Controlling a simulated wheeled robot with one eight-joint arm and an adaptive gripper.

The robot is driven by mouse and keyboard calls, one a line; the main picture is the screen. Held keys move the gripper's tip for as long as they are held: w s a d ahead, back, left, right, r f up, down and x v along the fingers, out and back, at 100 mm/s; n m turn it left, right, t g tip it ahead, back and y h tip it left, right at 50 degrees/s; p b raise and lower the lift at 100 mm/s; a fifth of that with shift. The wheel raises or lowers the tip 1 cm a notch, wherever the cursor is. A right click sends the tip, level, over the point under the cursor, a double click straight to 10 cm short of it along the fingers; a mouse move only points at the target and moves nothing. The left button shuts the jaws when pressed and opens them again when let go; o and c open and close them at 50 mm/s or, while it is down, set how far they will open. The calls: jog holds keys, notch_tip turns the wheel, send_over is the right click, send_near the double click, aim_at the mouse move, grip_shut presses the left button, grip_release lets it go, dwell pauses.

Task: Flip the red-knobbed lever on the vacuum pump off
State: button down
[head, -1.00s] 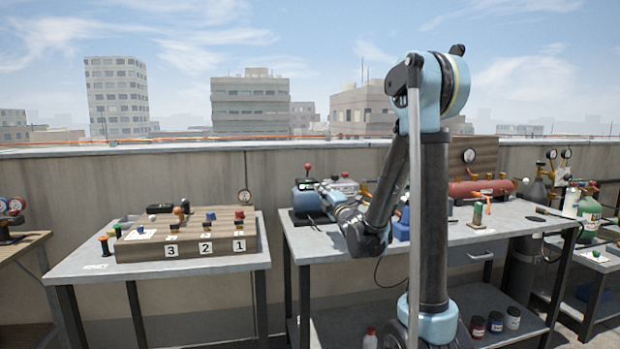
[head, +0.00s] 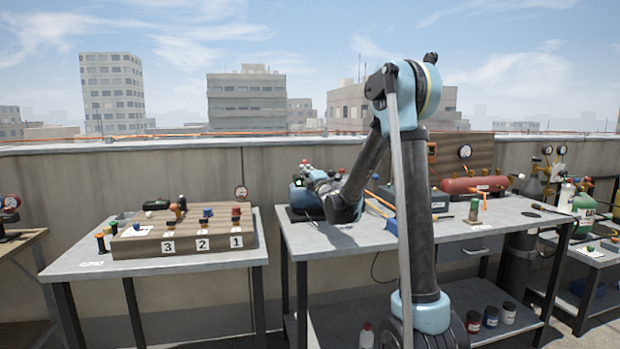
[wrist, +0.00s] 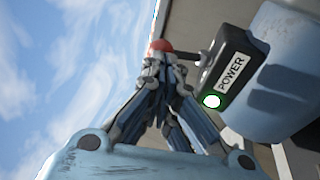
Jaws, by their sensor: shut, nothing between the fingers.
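The vacuum pump (head: 300,200) is blue and sits at the left end of the middle bench. In the wrist view its blue body (wrist: 290,85) fills the right side. A black switch box labelled POWER (wrist: 232,68) carries a bright white lamp with a green rim (wrist: 212,101). The lever's red knob (wrist: 160,46) shows just beyond my fingertips; whether they touch it I cannot tell. A short dark part of the lever (wrist: 188,56) shows beside it. My gripper (wrist: 157,64) is shut and empty. In the head view my forearm partly covers the pump.
The left table holds a wooden board (head: 185,238) numbered 3, 2, 1 with coloured knobs. Right of my arm on the middle bench are a red cylinder (head: 470,186) and a green-topped item (head: 474,209). The bench front between pump and arm column is mostly clear.

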jog(key=shift+w+a+r, duration=0.1)
jog(key=shift+w+a, duration=0.05)
jog(key=shift+w, duration=0.15)
jog(key=shift+a, duration=0.15)
jog(key=shift+r, duration=0.15)
dwell(0.4)
jog(key=shift+w+r+g, duration=0.1)
jog(key=shift+g, duration=0.2)
